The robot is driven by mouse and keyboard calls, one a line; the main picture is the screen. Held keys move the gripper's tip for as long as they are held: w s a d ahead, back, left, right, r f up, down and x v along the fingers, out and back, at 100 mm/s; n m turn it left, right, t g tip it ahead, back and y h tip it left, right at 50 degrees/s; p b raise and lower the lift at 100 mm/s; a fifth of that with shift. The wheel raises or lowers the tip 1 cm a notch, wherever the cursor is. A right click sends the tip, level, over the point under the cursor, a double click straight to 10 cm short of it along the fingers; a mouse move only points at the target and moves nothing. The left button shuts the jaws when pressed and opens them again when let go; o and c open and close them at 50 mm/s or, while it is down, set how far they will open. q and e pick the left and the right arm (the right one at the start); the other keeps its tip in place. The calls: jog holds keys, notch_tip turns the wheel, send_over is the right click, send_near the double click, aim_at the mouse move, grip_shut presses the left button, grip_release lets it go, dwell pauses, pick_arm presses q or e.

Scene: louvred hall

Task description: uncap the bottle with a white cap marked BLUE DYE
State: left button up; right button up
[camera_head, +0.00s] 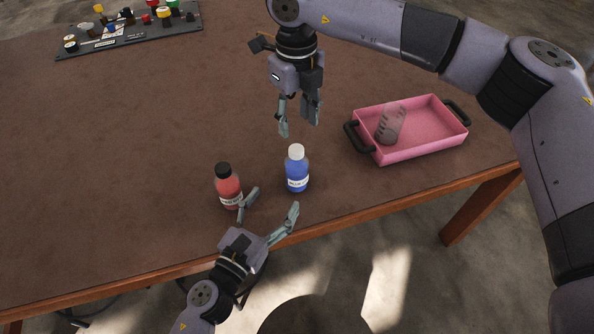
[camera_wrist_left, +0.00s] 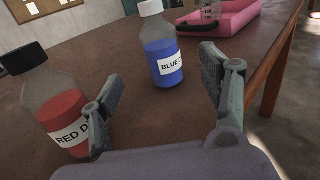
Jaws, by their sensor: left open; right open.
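The bottle with a white cap (camera_head: 297,170) holds blue liquid and stands upright on the brown table, cap on. In the left wrist view its label on the blue dye bottle (camera_wrist_left: 165,58) reads "BLUE D", the rest cut off by the curve. My left gripper (camera_head: 270,205) is open and empty, low at the table's front edge, with its fingers pointing toward the bottle and apart from it. The bottle shows between the left fingertips (camera_wrist_left: 165,90) in the wrist view. My right gripper (camera_head: 299,125) is open and empty, pointing down above and behind the white cap.
A red dye bottle with a black cap (camera_head: 228,187) stands just left, close to my left gripper's finger. A pink tray (camera_head: 432,143) with black handles holds a clear beaker (camera_head: 390,125) at the right. A dark panel with coloured knobs (camera_head: 130,38) lies at the back left.

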aim_at(291, 176)
pick_arm(q)
jog(key=x, duration=1.1)
jog(key=shift+w+d, duration=0.1)
jog(key=shift+w, duration=0.15)
jog(key=shift+c, duration=0.4)
grip_shut()
